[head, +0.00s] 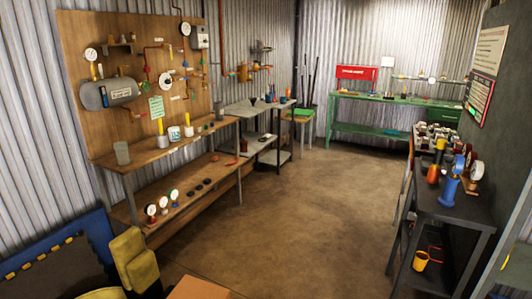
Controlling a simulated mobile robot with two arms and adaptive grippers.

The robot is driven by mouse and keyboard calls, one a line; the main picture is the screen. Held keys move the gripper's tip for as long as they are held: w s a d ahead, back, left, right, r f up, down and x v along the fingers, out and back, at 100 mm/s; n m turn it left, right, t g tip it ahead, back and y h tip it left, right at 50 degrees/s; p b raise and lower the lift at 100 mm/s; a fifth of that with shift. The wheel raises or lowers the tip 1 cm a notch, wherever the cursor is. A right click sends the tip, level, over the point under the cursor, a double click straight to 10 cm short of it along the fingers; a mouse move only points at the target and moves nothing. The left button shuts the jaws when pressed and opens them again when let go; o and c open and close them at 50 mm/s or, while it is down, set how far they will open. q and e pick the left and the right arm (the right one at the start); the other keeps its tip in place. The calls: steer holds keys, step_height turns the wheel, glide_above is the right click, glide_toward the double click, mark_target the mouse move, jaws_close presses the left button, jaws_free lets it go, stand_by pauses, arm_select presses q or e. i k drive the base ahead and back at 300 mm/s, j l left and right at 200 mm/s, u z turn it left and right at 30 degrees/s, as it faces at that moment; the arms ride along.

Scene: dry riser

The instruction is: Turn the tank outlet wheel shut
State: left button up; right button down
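A grey horizontal tank (112,92) with a pale label is mounted on the wooden wall board (120,40) at the left. Copper-coloured pipework (137,113) shows by its right end. Small red and green fittings sit on the board to the right of the tank. They are too small to tell which one is the tank outlet wheel, or whether it is open or shut. Neither of my grippers can be made out in this view.
A wooden workbench (185,146) with jars stands below the board; gauges (151,210) stand on its lower shelf. A green bench (385,101) is at the back. A dark table (468,212) with a blue device (451,184) stands right. The middle floor (300,205) is clear.

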mark_target(142, 85)
steer(key=i+l+z, duration=0.25)
steer(key=i, duration=0.7)
steer(key=i+j+z, duration=0.1)
steer(key=i+z, duration=0.2)
steer(key=i, duration=0.65)
steer(key=i+j+u, duration=0.15)
steer(key=i+u, duration=0.25)
steer(key=i, duration=0.25)
steer(key=i+l+u, duration=0.1)
steer(key=i+u, duration=0.35)
steer(key=i, duration=0.2)
steer(key=i+l+u, duration=0.4)
steer(key=i, duration=0.25)
steer(key=j, duration=0.1)
